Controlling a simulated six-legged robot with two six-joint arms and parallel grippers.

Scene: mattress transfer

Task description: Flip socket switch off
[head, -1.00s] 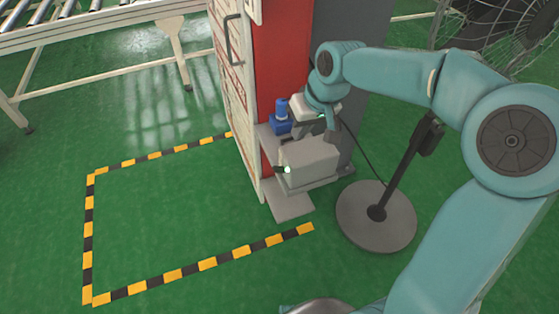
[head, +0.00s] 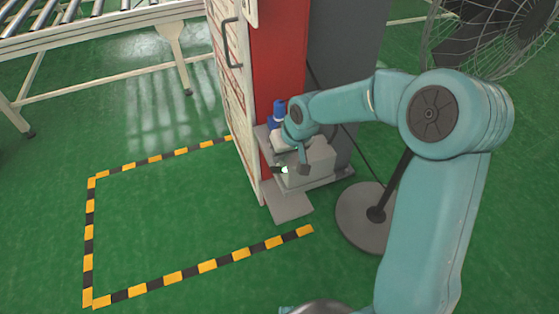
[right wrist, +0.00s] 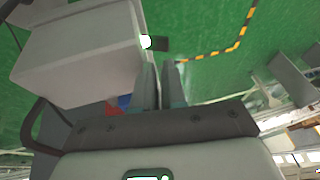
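A pale grey box, the socket box (head: 318,160), sits on a small shelf at the foot of the red and grey cabinet. A small greenish-white light (head: 284,169) glows on its left end, beside a short dark part; the light also shows in the right wrist view (right wrist: 145,42). My right gripper (head: 304,170) points down in front of the box, close to the light's right. In the right wrist view its two fingers (right wrist: 159,68) are close together with nothing between them, short of the light. Contact is unclear. My left gripper is out of view.
A blue object (head: 278,112) stands behind the box on the shelf (head: 325,181). A fan's round base (head: 362,215) stands to the right. Yellow-black tape marks clear green floor at left. A roller conveyor (head: 110,22) is at the back left.

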